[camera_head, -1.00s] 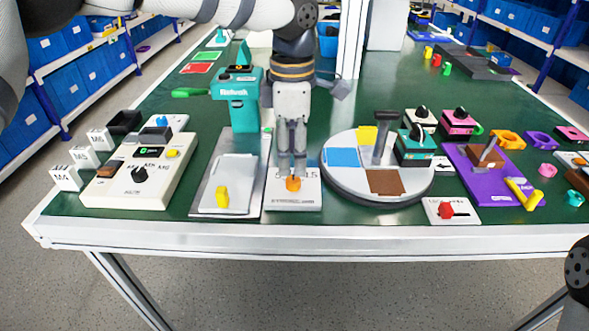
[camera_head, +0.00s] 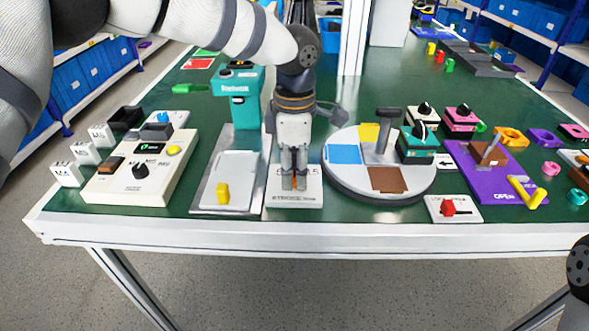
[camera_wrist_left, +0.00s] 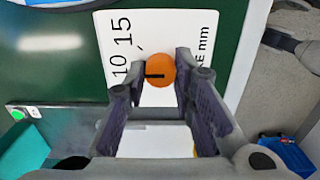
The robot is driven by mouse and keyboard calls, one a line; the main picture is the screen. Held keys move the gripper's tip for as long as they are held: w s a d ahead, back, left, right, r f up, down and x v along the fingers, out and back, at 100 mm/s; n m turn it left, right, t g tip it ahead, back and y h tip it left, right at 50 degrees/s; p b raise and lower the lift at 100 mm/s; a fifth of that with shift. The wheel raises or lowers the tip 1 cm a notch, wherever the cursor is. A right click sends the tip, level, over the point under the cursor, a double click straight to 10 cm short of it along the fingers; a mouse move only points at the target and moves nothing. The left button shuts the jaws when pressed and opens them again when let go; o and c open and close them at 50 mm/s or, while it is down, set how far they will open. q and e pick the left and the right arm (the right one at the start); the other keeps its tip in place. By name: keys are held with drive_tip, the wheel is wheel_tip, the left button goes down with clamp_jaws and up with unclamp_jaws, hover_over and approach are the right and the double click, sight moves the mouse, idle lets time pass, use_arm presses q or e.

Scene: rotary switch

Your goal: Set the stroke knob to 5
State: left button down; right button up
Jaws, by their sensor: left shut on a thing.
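The stroke knob (camera_wrist_left: 160,72) is a round orange knob with a dark pointer line, on a white plate (camera_wrist_left: 172,28) printed with "10", "15" and "mm". In the left wrist view the pointer line lies roughly level, toward the side of the "10"; its exact reading is unclear. My left gripper (camera_wrist_left: 160,76) is shut on the knob, one finger on each side. In the head view my left gripper (camera_head: 294,184) points down over the stroke plate (camera_head: 294,201), and its fingers hide most of the knob. The "5" mark is not visible.
Left of the plate stand a grey panel with a yellow switch (camera_head: 222,193) and a beige box with a black knob (camera_head: 140,171). A round turntable (camera_head: 345,185) is close on the right. A teal Reebotech-like stand (camera_head: 238,85) rises behind. The table's front edge is near.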

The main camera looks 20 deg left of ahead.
use_arm(q)
drive_tip(key=shift+n, duration=0.3)
use_arm(e)
drive_tip(key=shift+w+r, duration=0.1)
drive_tip(key=shift+r, duration=0.05)
use_arm(q)
drive_tip(key=n+p, duration=0.1)
drive_tip(key=n, duration=0.2)
drive_tip(key=shift+n, duration=0.3)
drive_tip(key=n+p, duration=0.1)
drive_tip(key=n, duration=0.3)
drive_tip(key=shift+s+n, duration=0.1)
drive_tip(key=shift+n, duration=0.2)
use_arm(e)
drive_tip(key=w+r+t, duration=0.1)
drive_tip(key=w+r, duration=0.1)
drive_tip(key=shift+w+r, duration=0.35)
use_arm(q)
drive_tip(key=shift+f+p, duration=0.1)
drive_tip(key=shift+p, duration=0.2)
drive_tip(key=c, duration=1.3)
unclamp_jaws()
